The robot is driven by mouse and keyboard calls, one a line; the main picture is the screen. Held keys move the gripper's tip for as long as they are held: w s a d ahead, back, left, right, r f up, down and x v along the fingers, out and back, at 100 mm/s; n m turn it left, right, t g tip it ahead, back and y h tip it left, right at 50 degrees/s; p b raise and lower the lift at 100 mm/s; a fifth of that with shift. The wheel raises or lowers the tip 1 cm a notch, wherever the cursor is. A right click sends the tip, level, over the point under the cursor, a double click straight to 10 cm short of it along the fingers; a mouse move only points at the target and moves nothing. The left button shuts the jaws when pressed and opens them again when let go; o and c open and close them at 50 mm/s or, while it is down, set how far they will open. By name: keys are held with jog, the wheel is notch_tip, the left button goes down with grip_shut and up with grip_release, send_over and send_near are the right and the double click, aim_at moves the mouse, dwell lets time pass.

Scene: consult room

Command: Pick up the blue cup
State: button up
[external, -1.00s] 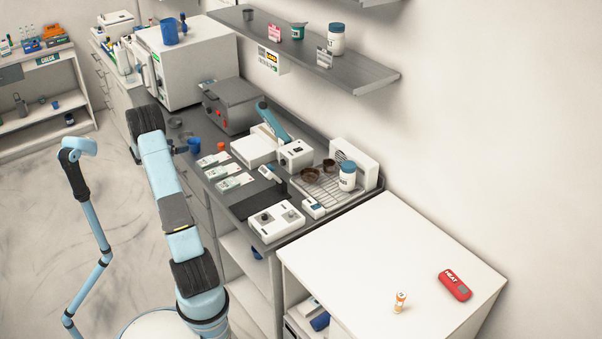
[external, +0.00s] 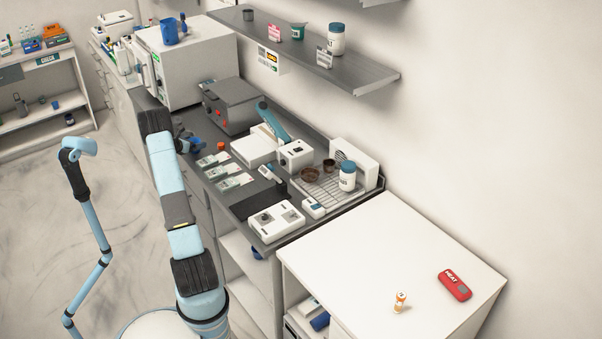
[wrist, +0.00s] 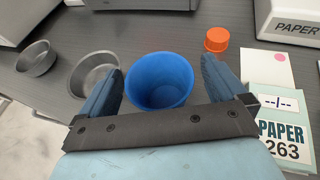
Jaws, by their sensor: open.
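The blue cup (wrist: 160,82) stands upright on the dark counter in the wrist view, its open rim toward the camera. My gripper (wrist: 163,72) is open, with one dark blue finger on each side of the cup. The cup appears between the fingers; whether either finger touches it I cannot tell. In the external view my gripper (external: 188,143) is low over the counter and largely hides the cup.
Two grey metal bowls (wrist: 36,58) (wrist: 94,74) sit left of the cup. An orange cap (wrist: 217,39) and a paper packet (wrist: 283,121) lie to the right. A grey box-shaped device (external: 230,104) stands behind. Another blue cup (external: 169,32) sits on the white cabinet.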

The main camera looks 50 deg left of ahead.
jog(key=shift+w+a, duration=0.1)
jog(key=shift+w, duration=0.05)
jog(key=c, duration=1.1)
jog(key=shift+o, duration=0.2)
